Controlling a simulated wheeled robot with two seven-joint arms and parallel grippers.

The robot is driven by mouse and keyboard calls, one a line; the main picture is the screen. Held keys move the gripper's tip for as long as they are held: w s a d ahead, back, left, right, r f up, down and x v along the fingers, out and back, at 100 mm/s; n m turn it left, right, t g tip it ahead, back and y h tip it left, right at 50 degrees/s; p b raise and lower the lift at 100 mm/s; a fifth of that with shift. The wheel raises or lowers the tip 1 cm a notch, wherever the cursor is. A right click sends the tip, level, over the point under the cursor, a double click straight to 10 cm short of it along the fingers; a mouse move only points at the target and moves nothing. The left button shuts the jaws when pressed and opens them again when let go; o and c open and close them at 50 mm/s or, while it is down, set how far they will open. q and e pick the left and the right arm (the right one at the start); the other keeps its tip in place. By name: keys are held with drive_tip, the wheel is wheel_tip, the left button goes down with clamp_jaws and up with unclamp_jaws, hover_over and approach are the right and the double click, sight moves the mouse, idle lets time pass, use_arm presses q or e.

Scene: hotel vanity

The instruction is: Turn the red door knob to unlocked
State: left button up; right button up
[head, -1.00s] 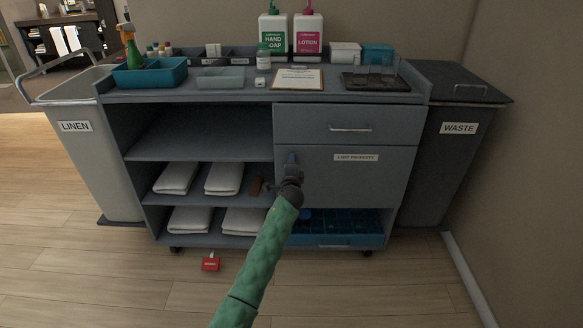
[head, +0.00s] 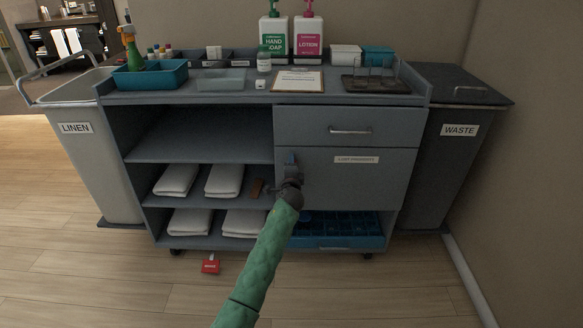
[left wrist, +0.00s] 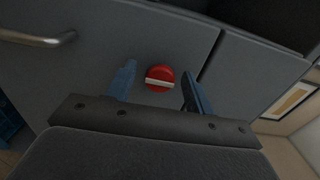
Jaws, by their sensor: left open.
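The red round knob (left wrist: 159,74) shows in the left wrist view on the grey door front, with a white bar across its face that runs nearly level in that picture. My left gripper (left wrist: 158,69) is open, with one blue finger on each side of the knob. Gaps show between the fingers and the knob; whether the tips reach its depth, I cannot tell. In the head view my left gripper (head: 291,159) is in front of the left side of the lower cart door (head: 350,185) and hides the knob. My right gripper is not in view.
The drawer above has a bar handle (head: 350,130). Open shelves with folded towels (head: 224,181) and a brown item (head: 256,187) are left of the door. A blue crate (head: 350,226) is below it. A small red object (head: 210,264) lies on the floor.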

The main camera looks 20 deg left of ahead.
use_arm(q)
drive_tip(key=shift+s, duration=0.1)
drive_tip(key=v, duration=0.7)
drive_tip(key=shift+s, duration=0.3)
drive_tip(key=shift+d, duration=0.1)
